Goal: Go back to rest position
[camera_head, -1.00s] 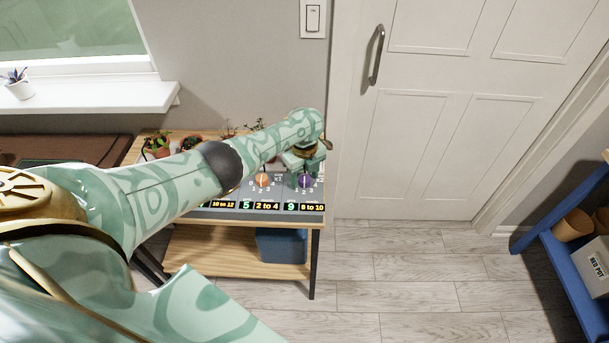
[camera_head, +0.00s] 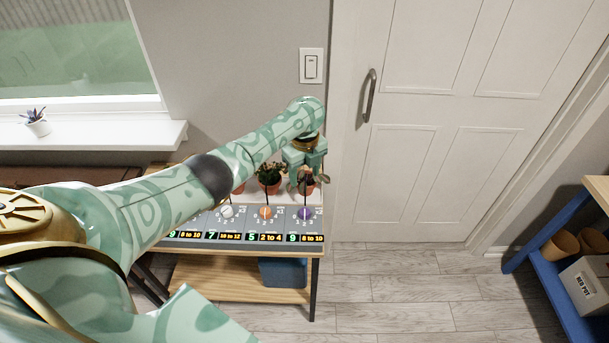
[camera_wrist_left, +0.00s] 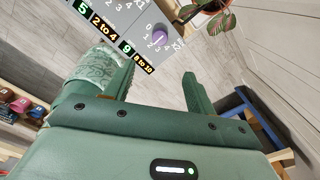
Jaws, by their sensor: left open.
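My left arm reaches in from the left over the wooden table. My left gripper (camera_head: 305,180) points down near the right end of the control panel (camera_head: 220,237), close to the plant there. In the left wrist view my left gripper (camera_wrist_left: 160,85) is open, with nothing between its fingers. The purple knob (camera_wrist_left: 159,37) lies beyond the fingertips, apart from them; it also shows in the head view (camera_head: 305,213). My right gripper is not in view.
Potted plants, one with a leafy top (camera_head: 269,173), stand behind the panel. A blue bin (camera_head: 283,272) sits on the table's lower shelf. A door (camera_head: 420,130) is at the back. A blue shelf (camera_head: 548,285) with pots stands at right. Open floor lies between.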

